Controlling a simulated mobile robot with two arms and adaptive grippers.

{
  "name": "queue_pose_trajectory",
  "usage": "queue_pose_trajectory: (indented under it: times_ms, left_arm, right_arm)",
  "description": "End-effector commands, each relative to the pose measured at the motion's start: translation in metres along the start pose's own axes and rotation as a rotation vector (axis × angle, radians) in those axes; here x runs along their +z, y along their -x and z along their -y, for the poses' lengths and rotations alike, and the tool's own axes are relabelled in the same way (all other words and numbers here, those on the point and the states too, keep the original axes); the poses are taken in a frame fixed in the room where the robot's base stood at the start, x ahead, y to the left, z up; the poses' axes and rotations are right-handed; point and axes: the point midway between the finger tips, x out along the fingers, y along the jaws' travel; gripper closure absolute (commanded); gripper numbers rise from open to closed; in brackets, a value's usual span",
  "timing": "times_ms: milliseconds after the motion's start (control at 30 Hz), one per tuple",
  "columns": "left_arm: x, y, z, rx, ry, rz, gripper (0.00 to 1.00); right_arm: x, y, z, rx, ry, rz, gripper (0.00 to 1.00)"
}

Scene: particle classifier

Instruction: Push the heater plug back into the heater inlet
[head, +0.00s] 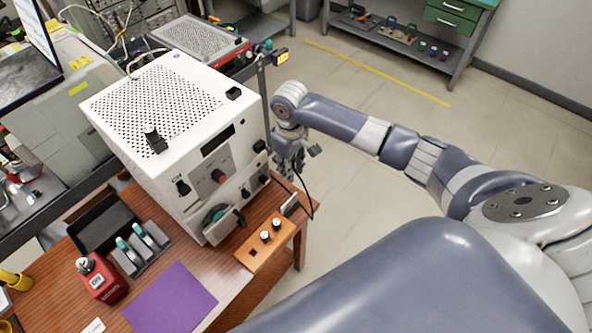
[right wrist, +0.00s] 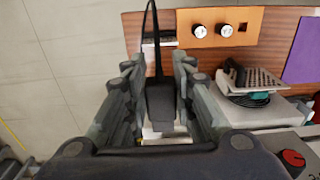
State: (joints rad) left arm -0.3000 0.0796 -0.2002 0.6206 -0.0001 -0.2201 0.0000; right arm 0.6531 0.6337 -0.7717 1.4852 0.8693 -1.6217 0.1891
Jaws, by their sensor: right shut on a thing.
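My right gripper (head: 290,170) is beside the right side of the white perforated cabinet (head: 205,170). In the right wrist view the right gripper (right wrist: 158,85) is shut on the black heater plug (right wrist: 160,103). A black cable (right wrist: 151,40) runs up from the plug in that view. In the head view the cable (head: 311,196) loops down beside the table edge, and the plug itself is not clear there. A pale surface shows below the plug between the fingers. I cannot make out the heater inlet or whether the plug touches it. My left gripper is not in view.
An orange panel (head: 264,246) with two knobs stands at the table's right edge, near a small metal box (head: 290,204). The floor right of the table is open.

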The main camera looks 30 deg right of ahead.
Motion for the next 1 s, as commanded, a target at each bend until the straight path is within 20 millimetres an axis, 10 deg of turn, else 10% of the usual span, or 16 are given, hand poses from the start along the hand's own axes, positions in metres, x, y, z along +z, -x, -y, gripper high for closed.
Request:
queue_pose_trajectory:
  times_ms: [1000]
  left_arm:
    - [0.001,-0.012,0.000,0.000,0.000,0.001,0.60]
  right_arm:
    - [-0.037,0.000,0.000,0.001,0.001,0.001,1.00]
